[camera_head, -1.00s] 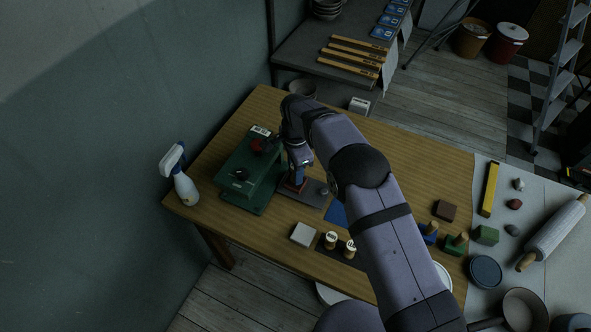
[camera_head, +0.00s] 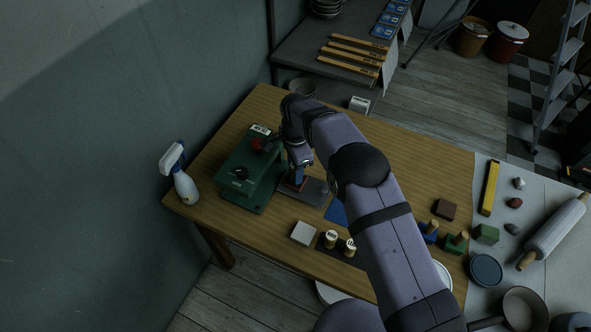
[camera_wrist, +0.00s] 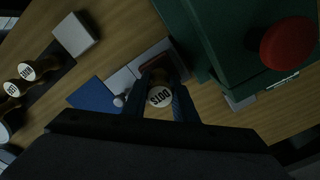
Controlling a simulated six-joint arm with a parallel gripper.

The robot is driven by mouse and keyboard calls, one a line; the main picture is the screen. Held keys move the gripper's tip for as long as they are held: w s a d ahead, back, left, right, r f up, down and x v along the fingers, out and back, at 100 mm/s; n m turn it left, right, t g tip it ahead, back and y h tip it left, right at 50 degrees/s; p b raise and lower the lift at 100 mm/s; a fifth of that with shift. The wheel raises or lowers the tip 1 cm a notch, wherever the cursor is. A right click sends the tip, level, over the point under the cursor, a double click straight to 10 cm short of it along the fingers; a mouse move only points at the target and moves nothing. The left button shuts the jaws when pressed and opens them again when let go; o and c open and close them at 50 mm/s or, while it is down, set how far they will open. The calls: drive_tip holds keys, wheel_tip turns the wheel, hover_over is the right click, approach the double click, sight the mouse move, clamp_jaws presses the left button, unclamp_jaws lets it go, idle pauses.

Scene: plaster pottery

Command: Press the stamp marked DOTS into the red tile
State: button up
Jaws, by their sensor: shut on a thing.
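The stamp marked DOTS (camera_wrist: 160,97) is between the two fingers of my gripper (camera_wrist: 162,102) in the wrist view, its round pale top facing the camera. The fingers are shut on it. The red tile (camera_wrist: 158,55) shows as a dark reddish edge just beyond the stamp, on a grey plate (camera_wrist: 120,81). In the head view my gripper (camera_head: 297,182) is low over the red tile, beside the green machine. The fingers and stamp hide most of the tile. I cannot tell whether the stamp's face touches it.
The green machine (camera_head: 249,168) with a red knob (camera_head: 258,145) stands close to the left of my gripper. A blue square (camera_head: 337,213), a pale block (camera_head: 303,233) and two other stamps (camera_head: 331,237) lie nearby. A spray bottle (camera_head: 184,184) stands at the table's left edge.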

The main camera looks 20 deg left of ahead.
drive_tip(key=shift+f+b, duration=0.3)
drive_tip(key=shift+f, duration=0.2)
idle(0.8)
drive_tip(key=shift+r, duration=0.1)
drive_tip(key=shift+r+p, duration=2.1)
drive_tip(key=shift+r, duration=1.4)
